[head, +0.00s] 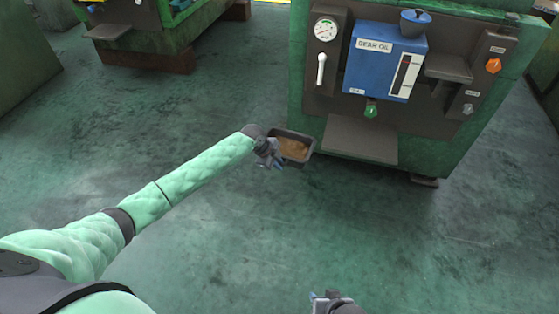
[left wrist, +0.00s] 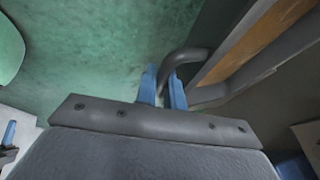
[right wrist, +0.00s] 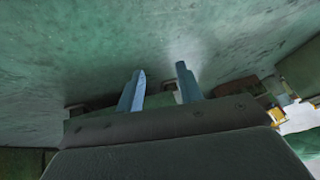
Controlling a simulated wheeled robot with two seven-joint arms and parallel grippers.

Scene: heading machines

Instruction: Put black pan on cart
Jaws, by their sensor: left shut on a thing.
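The black pan (head: 310,146) is a dark rectangular tray with brown contents, at the foot of the green machine in the head view. In the left wrist view its dark rim and wall (left wrist: 245,75) fill the upper right, with a curved dark handle (left wrist: 183,58) on its side. My left gripper (head: 273,160) is at the pan's left side, and its blue fingers (left wrist: 163,88) are shut on the handle. My right gripper (head: 325,298) is low in the head view; its blue fingers (right wrist: 159,85) stand apart and empty. No cart is visible.
The green machine (head: 300,75) with a blue gear oil box (head: 385,62) stands behind the pan, its grey ledge (head: 360,139) jutting out beside it. Another green machine (head: 165,25) stands at the back left. The green floor (head: 400,240) in front is clear.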

